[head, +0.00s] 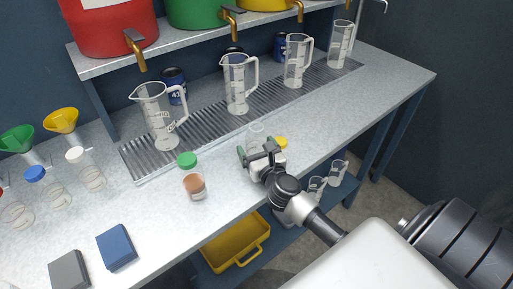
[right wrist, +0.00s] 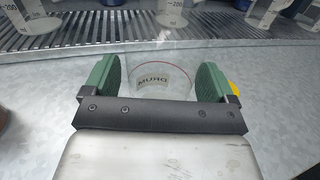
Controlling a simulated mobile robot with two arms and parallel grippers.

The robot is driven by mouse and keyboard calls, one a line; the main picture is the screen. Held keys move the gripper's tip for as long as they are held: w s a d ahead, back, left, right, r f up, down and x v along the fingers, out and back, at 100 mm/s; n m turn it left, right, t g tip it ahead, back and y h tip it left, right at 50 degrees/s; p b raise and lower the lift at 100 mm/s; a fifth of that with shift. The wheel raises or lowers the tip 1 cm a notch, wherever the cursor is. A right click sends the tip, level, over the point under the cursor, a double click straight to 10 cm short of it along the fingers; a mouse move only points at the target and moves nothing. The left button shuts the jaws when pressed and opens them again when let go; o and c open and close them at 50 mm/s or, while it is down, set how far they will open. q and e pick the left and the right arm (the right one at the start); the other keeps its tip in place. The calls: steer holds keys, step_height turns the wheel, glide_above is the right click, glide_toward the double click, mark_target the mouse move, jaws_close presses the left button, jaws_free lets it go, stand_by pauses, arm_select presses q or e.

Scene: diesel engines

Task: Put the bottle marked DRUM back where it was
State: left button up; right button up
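The bottle marked DRUM (right wrist: 153,84) is clear, with a pale label that reads upside down in the right wrist view. In the head view a clear bottle (head: 256,131) shows just beyond my right gripper (head: 257,154), partly hidden by it. The right gripper's green finger pads (right wrist: 155,80) are apart, one on each side of the bottle. A small gap seems to show at the left pad; contact on the right is unclear. A yellow cap (head: 282,142) is right of the gripper. My left gripper is out of view.
An open bottle with brownish contents (head: 195,187) and a green cap (head: 187,160) are to the left. Measuring jugs (head: 238,85) stand on the drain grate (head: 206,128) behind. Capped bottles (head: 92,178), funnels and two blocks (head: 116,247) are farther left. The front edge is close.

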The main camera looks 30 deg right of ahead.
steer(key=shift+r, duration=0.1)
steer(key=s, duration=0.3)
steer(key=s+a+b, duration=0.1)
steer(key=s, duration=0.3)
steer(key=s+a, duration=0.1)
steer(key=s, duration=0.2)
steer(key=shift+s, duration=0.3)
steer(key=shift+s+a, duration=0.1)
steer(key=shift+s, duration=0.5)
stand_by(0.3)
